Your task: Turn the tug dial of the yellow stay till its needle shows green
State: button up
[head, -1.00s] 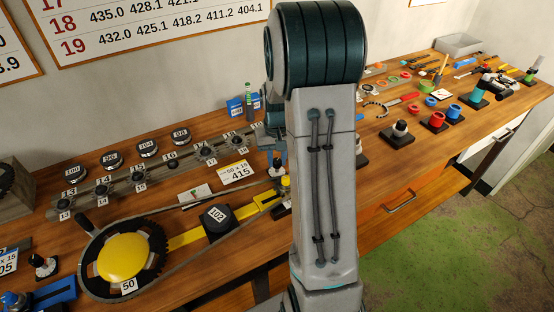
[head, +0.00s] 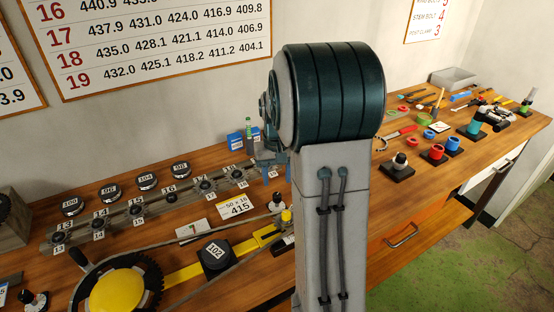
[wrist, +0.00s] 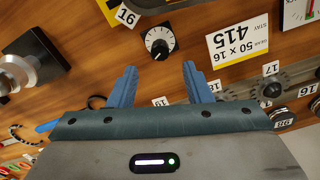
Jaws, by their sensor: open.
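The yellow stay (head: 185,274) runs from the big chainring (head: 118,290) past a black block marked 102 (head: 216,256) to the right. Its end, with a 16 tag, shows in the wrist view (wrist: 105,8).
A 415 card (wrist: 238,42) lies beside the dial. A row of numbered sprockets (head: 140,208) and round black discs (head: 146,180) stands behind the stay. A silver knob on a black base (wrist: 20,72) stands to the left in the wrist view. Bare wood surrounds the dial.

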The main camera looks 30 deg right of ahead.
aim_at(277, 194)
notch_tip(277, 194, up, 7)
jog(key=shift+r, duration=0.2)
dwell(0.3)
jog(key=s+a+n+t, duration=0.1)
jog(key=s+a, duration=0.6)
jog(key=s, duration=0.2)
jog(key=s+a+n+t, duration=0.2)
jog(key=s+a, duration=0.5)
jog(key=s, duration=0.3)
jog(key=shift+s+f, duration=0.15)
jog(key=shift+f, duration=0.15)
jog(key=shift+c, duration=0.4)
